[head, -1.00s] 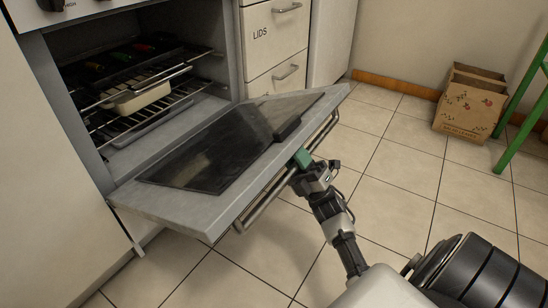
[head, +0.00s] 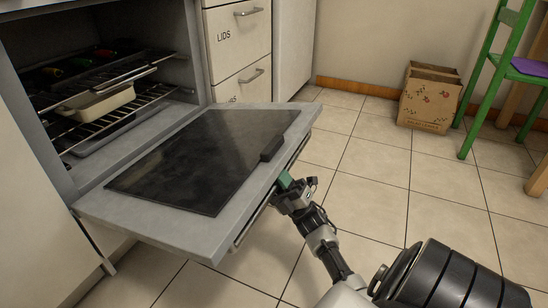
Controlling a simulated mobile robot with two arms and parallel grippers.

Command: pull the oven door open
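The oven door (head: 150,215) is hinged down and lies close to level in front of the oven cavity, its dark glass (head: 205,160) facing up. The handle bar (head: 247,226) runs along its outer edge. My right gripper (head: 285,181) is at this bar, towards its far end, with a green fingertip pad showing beside the door edge. The other finger is hidden, so whether it is closed on the bar does not show. Inside the oven, a pale dish (head: 100,103) sits on wire racks. My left gripper is out of view.
Drawers (head: 238,50), one labelled LIDS, stand beside the oven. Paper bags (head: 428,98) stand on the floor by the wall. A green chair (head: 489,85) with a purple seat is at the right. The tiled floor between door and bags is clear.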

